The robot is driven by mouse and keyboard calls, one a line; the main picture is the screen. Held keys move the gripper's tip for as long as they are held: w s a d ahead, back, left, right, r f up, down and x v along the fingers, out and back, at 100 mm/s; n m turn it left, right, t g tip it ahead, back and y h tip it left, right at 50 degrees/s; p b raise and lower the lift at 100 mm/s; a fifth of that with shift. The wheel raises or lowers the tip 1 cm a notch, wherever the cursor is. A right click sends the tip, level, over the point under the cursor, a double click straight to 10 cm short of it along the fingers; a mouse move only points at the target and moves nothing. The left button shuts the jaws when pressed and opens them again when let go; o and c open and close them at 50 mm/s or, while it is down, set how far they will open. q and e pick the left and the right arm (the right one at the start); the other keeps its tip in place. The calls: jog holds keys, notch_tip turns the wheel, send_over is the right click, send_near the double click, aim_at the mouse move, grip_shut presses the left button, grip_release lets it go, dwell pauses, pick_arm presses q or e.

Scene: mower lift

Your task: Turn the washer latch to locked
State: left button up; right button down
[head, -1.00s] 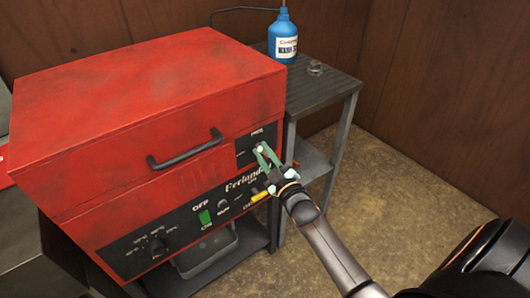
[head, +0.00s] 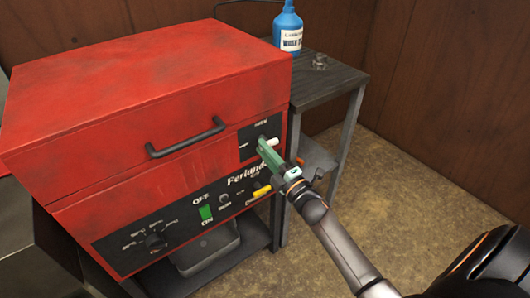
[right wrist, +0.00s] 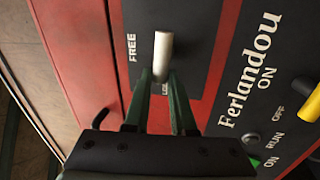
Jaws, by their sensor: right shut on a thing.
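The washer (head: 150,85) is a red box with a black handle on its lid. Its latch is a short white lever (right wrist: 163,55) on a black panel, also showing in the head view (head: 272,141). In the right wrist view, "FREE" is printed to the left of the lever, and a partly hidden label, apparently "LOCK", lies below it. The lever lies lengthwise along the panel's printed lines, not across them. My right gripper (right wrist: 162,80) is shut on the lever's near end, its green fingers on either side. My left gripper is not in view.
A lower panel has a green switch (head: 206,212), a yellow knob (head: 261,190) and a dark dial. A dark side table (head: 335,82) holds a blue bottle (head: 288,27) and a small clear object. The floor at right is open.

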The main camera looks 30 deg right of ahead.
jog(key=shift+f+n, duration=0.15)
jog(key=shift+n, duration=0.45)
jog(key=c, duration=0.8)
grip_release()
jog(key=shift+o, duration=0.2)
jog(key=v, duration=1.2)
jog(key=shift+s, duration=0.3)
jog(key=shift+d+f, duration=0.1)
